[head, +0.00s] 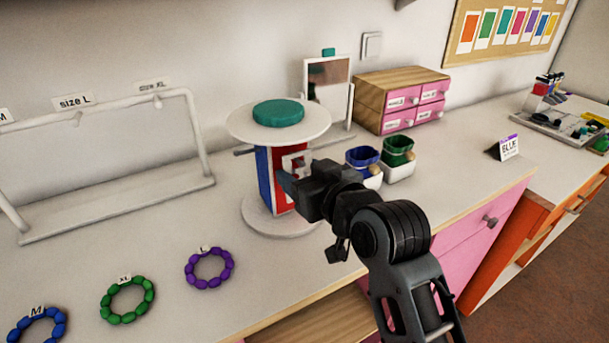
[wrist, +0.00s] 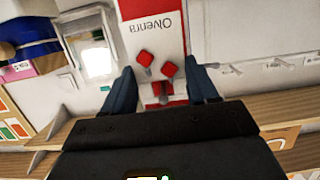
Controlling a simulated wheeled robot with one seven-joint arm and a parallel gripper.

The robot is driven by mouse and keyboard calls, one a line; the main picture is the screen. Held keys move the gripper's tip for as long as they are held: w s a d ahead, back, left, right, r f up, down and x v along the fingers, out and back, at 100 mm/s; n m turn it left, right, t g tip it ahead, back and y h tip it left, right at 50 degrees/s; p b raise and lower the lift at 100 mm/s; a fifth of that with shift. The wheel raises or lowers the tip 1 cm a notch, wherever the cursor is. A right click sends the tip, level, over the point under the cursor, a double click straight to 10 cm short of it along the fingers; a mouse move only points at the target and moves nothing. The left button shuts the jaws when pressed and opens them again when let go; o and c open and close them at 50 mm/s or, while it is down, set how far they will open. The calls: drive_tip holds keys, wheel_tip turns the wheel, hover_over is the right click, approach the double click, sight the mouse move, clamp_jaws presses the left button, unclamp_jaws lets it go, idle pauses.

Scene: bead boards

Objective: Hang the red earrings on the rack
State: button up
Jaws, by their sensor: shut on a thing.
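The red earrings (wrist: 167,69) are a pair of small red pieces on a white card (wrist: 152,33) lettered "Olvenra". My gripper (wrist: 162,74) is shut on this card, with one dark finger at each side. In the head view the card (head: 297,161) shows just beyond my gripper (head: 287,180), in front of the rack (head: 264,172). The rack is a column with blue and red faces, a round white base and a round white top. I cannot tell whether the card touches the rack. My gripper hides part of the red face.
A teal disc (head: 278,113) lies on the rack's top. A mirror (head: 328,82), pink drawers (head: 402,99) and blue (head: 362,157) and green (head: 398,151) cups stand behind. Several bead bracelets lie at the front left. An empty white bar stand (head: 110,205) stands at the left.

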drive_tip(key=o, duration=1.6)
drive_tip(key=shift+s+d+f+p, duration=0.1)
drive_tip(key=shift+s+d+f, duration=0.05)
drive_tip(key=shift+s+d, duration=0.8)
drive_tip(key=shift+s+d+f+p, duration=0.2)
drive_tip(key=shift+s+d, duration=0.3)
drive_tip(key=shift+s, duration=0.75)
drive_tip(key=shift+s+d+f+p, duration=0.1)
drive_tip(key=shift+s+d+f, duration=0.05)
drive_tip(key=shift+s+d, duration=0.8)
drive_tip(key=shift+s+a, duration=0.15)
drive_tip(key=shift+a, duration=0.05)
